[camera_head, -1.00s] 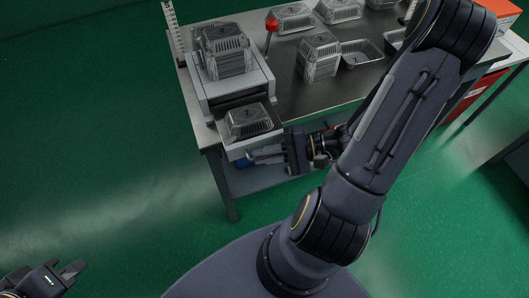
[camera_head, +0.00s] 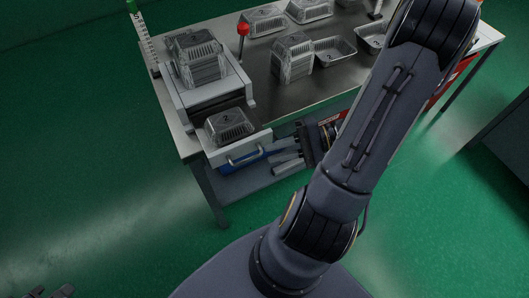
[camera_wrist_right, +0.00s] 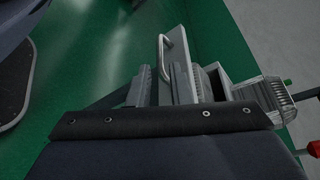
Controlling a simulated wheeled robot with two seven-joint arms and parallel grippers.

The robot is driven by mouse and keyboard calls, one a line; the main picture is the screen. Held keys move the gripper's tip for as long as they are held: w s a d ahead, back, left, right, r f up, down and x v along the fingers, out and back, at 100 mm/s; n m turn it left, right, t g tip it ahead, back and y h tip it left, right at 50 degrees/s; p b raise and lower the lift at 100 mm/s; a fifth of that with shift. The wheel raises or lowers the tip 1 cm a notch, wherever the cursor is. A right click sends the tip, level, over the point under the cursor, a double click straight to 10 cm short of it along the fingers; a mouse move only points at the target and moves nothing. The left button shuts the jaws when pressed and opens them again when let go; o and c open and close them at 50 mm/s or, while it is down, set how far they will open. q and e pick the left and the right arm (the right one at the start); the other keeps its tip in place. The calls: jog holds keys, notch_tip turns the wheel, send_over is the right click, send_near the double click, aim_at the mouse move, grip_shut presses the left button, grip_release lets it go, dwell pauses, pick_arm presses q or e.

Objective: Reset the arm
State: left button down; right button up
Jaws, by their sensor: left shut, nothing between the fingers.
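My right gripper (camera_head: 285,157) is open at the front of the pulled-out drawer (camera_head: 213,157), its fingers to the right of the drawer handle (camera_head: 245,157). In the right wrist view, its two fingers (camera_wrist_right: 162,85) stand apart with nothing held, and the handle (camera_wrist_right: 163,58) shows beyond the gap. I see no contact with it. My left gripper (camera_head: 52,292) shows only its tips at the bottom left edge, shut and empty, far from the table. A clear-lidded foil tray (camera_head: 229,125) sits in the drawer.
The grey drawer unit (camera_head: 205,95) carries a stack of lidded trays (camera_head: 197,60). More trays (camera_head: 293,57) and an open foil tray (camera_head: 334,51) stand on the dark table (camera_head: 265,85). A red-topped lever (camera_head: 243,29) rises beside the unit. Green floor on the left is clear.

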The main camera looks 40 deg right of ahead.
jog(key=shift+d, duration=0.1)
dwell(0.5)
jog(key=s+a+r+n+g+h+p, duration=0.1)
jog(key=a+r+n+g+h, duration=0.1)
jog(key=a+r+n+h, duration=0.6)
notch_tip(320, 180, up, 2)
jog(key=n+h, duration=0.1)
jog(key=n, duration=0.2)
jog(key=shift+s+r, duration=0.15)
jog(key=shift+s, duration=0.05)
